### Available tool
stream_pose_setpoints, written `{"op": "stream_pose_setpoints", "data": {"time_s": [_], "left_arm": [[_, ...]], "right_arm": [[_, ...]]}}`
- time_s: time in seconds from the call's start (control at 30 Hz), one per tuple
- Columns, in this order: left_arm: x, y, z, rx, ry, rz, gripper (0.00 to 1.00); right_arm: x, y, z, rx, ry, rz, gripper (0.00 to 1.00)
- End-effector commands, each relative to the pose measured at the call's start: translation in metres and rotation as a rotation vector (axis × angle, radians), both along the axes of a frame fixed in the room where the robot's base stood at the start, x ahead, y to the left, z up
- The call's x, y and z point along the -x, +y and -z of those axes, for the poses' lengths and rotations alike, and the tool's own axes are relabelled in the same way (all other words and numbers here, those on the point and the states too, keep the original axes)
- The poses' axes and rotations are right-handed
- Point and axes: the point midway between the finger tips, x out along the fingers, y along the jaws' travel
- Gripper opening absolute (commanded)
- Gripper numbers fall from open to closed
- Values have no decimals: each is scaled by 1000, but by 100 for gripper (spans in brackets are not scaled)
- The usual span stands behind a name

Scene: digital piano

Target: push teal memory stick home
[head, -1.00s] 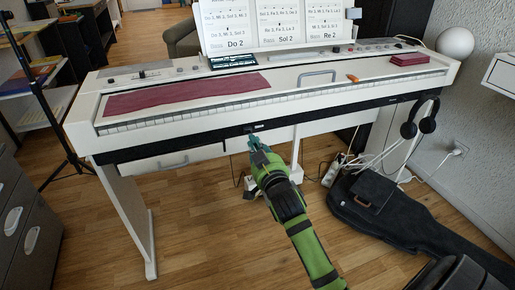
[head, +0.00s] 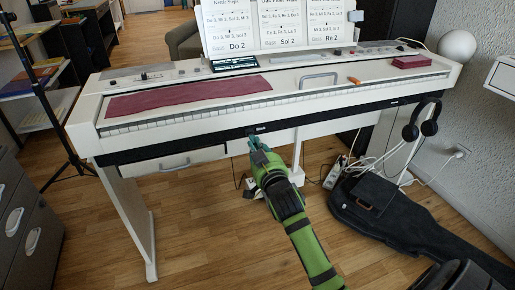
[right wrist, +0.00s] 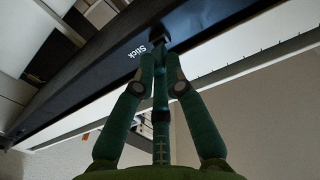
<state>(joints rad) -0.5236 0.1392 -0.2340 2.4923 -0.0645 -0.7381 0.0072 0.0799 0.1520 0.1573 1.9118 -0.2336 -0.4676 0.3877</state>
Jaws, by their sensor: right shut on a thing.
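My right gripper (head: 256,141) is at the front edge of the digital piano (head: 222,137), just below a small white label. In the right wrist view, the green fingers of my right gripper (right wrist: 160,62) are shut together on a narrow teal piece, which I take for the memory stick (right wrist: 160,92). It points at a dark socket (right wrist: 157,34) in the piano's front strip, beside the word "Stick". The fingers hide much of the stick, and I cannot tell how deep its tip sits.
A dark red cloth (head: 188,96) and an orange item (head: 354,80) lie on the piano. Headphones (head: 421,119) hang at its right end. A black instrument bag (head: 400,222) lies on the floor at right. Cables and a power strip (head: 335,172) are behind my arm.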

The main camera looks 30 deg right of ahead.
Motion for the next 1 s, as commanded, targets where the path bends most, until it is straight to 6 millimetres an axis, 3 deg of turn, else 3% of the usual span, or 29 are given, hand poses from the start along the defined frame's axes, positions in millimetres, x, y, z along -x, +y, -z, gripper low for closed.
{"op": "stream_pose_setpoints", "data": {"time_s": [0.7,0.73,0.8,1.0], "left_arm": [[0,0,1,0,-1,0,40],[0,0,1,0,-1,0,40],[0,0,1,0,-1,0,40],[0,0,1,0,-1,0,40]], "right_arm": [[-12,-3,0,0,0,0,0],[-12,-3,0,0,0,0,17],[-12,-3,0,0,0,0,40],[-12,-3,0,0,0,0,40]]}}
